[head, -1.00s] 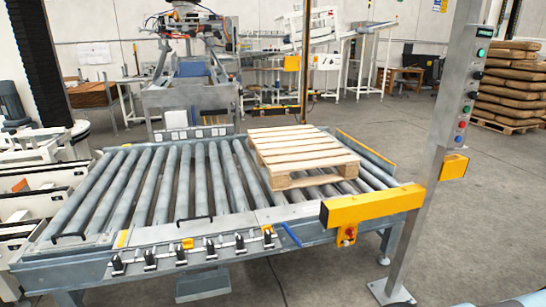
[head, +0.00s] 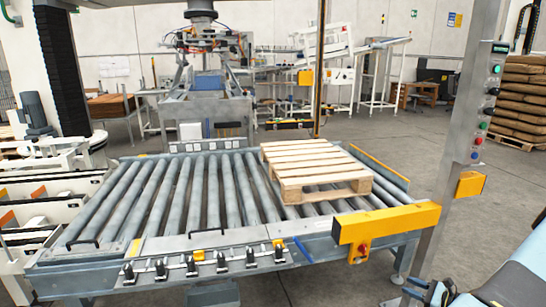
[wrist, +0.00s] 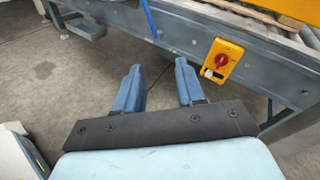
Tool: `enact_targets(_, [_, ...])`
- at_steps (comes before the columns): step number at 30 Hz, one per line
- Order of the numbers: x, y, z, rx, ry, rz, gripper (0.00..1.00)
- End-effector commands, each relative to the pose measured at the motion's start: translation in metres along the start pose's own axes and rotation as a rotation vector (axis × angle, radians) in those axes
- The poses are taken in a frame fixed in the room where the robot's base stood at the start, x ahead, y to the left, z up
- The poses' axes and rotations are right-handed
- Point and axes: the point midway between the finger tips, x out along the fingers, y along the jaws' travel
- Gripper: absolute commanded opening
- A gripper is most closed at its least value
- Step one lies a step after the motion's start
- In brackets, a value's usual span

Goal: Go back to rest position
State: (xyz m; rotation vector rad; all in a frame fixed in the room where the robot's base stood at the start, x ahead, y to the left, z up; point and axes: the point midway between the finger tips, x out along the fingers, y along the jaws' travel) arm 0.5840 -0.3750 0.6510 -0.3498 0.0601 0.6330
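My gripper (wrist: 158,88) shows in the wrist view with its two blue fingers apart and nothing between them. It points at the floor beside the conveyor frame, below a yellow switch box with a red knob (wrist: 222,60).
A roller conveyor (head: 150,205) carries a wooden pallet (head: 318,160) on its right part. A grey post with buttons (head: 462,150) and a yellow guard (head: 388,224) stand close to my arm. Stacked brown sacks (head: 520,95) are at the far right. Open floor lies behind the post.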

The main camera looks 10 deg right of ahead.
Motion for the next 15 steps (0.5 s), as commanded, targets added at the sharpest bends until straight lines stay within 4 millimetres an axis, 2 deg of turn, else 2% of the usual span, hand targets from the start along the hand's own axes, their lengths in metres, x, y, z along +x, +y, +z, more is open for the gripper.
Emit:
enact_targets(1, [0.007,-0.005,0.018,-0.034,0.007,0.046,0.39])
enact_targets(6, [0.025,-0.012,0.069,-0.136,0.031,0.194,0.39])
enact_targets(15, [0.056,-0.010,0.160,-0.325,0.078,0.440,0.39])
